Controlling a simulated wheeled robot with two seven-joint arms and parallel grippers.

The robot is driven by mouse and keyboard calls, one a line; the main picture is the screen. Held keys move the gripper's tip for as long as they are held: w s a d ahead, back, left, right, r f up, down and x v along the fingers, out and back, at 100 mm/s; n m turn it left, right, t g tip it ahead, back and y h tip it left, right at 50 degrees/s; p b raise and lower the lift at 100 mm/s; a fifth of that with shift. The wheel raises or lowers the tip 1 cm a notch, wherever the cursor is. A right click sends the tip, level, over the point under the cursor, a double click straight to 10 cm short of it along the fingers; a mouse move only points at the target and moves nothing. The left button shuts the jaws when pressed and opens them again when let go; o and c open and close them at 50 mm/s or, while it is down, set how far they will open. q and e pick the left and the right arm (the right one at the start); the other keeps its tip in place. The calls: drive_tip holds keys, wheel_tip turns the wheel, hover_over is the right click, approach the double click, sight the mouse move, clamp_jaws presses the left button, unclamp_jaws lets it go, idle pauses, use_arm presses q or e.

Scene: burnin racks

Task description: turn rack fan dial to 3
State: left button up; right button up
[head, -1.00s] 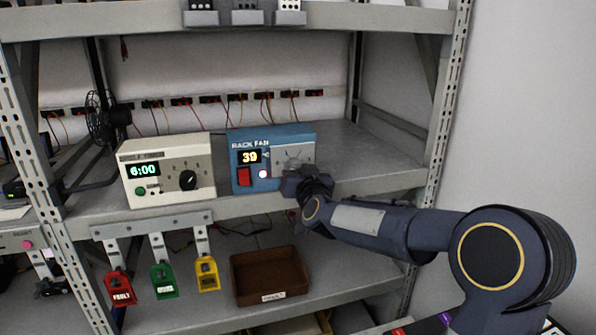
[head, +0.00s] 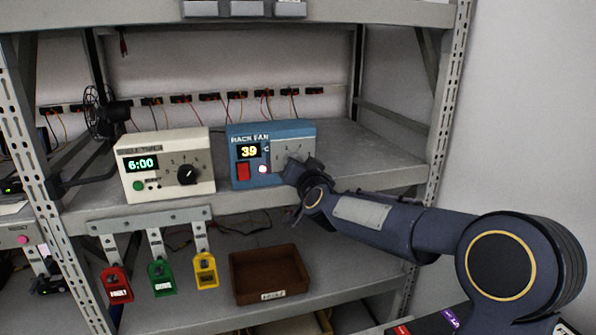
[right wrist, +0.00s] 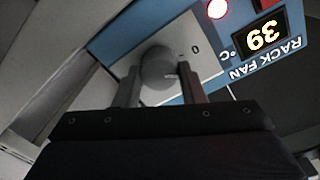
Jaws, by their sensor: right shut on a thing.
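The knob's pointer and the other numbers cannot be made out. My left gripper is out of view.
A cream timer box (head: 150,156) reading 6:00, with a black dial, stands left of the fan unit. Coloured tags hang below the shelf beside a brown tray (head: 268,286). The shelf right of the unit is clear.

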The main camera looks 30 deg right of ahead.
drive_tip(key=shift+f+m+y+b, duration=0.15)
drive_tip(key=shift+m+b, duration=1.45)
drive_tip(key=shift+m, duration=2.6)
drive_tip(key=shift+f+m+y+b, duration=0.2)
drive_tip(key=shift+m+b, duration=1.4)
drive_tip(key=shift+m, duration=2.6)
drive_tip(key=shift+r+m+y+b, duration=0.2)
drive_tip(key=shift+m+b, duration=1.4)
drive_tip(key=shift+m, duration=2.6)
drive_tip(key=shift+f+y, duration=0.15)
drive_tip(key=shift+y, duration=0.1)
drive_tip(key=o, duration=1)
drive_tip(key=shift+d, duration=0.1)
drive_tip(key=shift+s, duration=0.1)
